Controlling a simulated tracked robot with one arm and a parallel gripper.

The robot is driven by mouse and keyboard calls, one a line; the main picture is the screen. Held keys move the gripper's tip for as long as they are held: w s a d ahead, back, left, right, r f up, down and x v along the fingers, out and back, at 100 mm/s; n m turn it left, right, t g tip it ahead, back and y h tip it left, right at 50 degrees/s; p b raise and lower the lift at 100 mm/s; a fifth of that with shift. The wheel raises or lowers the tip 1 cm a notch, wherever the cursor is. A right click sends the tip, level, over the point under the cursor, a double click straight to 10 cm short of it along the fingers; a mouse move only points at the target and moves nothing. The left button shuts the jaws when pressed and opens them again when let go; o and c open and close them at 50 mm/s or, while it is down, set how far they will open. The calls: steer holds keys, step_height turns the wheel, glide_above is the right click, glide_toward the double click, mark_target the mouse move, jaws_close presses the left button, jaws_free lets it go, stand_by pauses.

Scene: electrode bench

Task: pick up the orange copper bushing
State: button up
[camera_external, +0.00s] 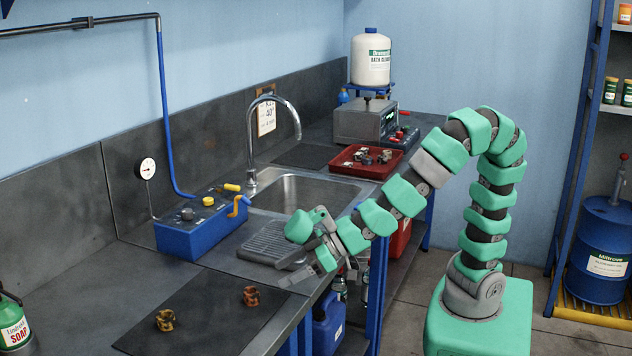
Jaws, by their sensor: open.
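An orange-brown copper bushing (251,296) sits on a dark mat (205,305) near the front of the bench. A yellowish brass-coloured bushing (165,320) sits on the same mat, to its left and nearer the camera. My gripper (312,279) is open and appears empty. It hangs by the bench's front edge, to the right of the copper bushing and apart from it. My own green arm sections partly hide the gripper, so its far finger is hard to make out.
A grey ribbed drainer (268,246) lies behind the gripper, beside the sink (305,192). A blue box (200,228) with an orange-yellow handle stands at the left. A soap bottle (13,325) is at the far left. A red tray (345,166) holds several small parts. The mat is otherwise clear.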

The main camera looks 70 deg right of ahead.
mark_target(255, 290)
steer(key=x, duration=0.4)
steer(key=shift+w+a+f+b, duration=0.1)
steer(key=shift+w+f+b, duration=0.05)
steer(key=shift+b, duration=0.15)
steer(key=shift+b+x, duration=0.75)
steer(key=shift+x, duration=2.15)
steer(key=shift+f, duration=0.15)
steer(key=c, duration=1.2)
